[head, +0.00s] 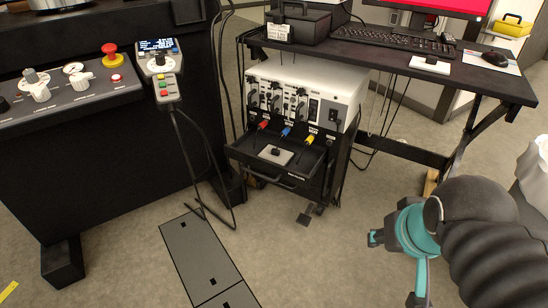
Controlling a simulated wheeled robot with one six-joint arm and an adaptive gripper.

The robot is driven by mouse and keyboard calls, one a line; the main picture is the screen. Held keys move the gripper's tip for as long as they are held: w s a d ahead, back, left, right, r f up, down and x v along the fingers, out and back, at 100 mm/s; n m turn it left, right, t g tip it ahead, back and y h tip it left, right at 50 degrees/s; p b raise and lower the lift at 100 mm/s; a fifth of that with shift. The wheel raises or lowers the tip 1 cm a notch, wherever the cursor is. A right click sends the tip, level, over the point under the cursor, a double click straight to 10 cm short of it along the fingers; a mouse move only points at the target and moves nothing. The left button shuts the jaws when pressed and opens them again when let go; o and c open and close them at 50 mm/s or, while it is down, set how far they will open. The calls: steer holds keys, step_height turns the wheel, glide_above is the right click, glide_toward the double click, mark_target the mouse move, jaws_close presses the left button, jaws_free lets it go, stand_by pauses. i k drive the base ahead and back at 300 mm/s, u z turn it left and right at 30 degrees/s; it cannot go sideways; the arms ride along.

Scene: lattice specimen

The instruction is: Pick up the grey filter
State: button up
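No object is plainly recognisable as the grey filter. A small pale grey plate with a black knob (284,158) lies in the open black drawer (292,182) under the white instrument box; I cannot tell whether it is the filter. My gripper (397,268) is at the lower right, with teal fingers spread wide apart and nothing seen between them. It is over the floor, to the right of and well apart from the drawer.
The white instrument box (333,93) has red, blue and yellow plugs at its front. A black desk (508,86) with keyboard stands above right. A control console (75,98) is at left, with a hanging pendant and cables. Grey floor plates (200,252) lie front centre. Open floor separates gripper and drawer.

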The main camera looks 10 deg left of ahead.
mark_target(280, 156)
steer(key=u, duration=0.15)
steer(key=i, duration=1)
steer(key=u, duration=0.05)
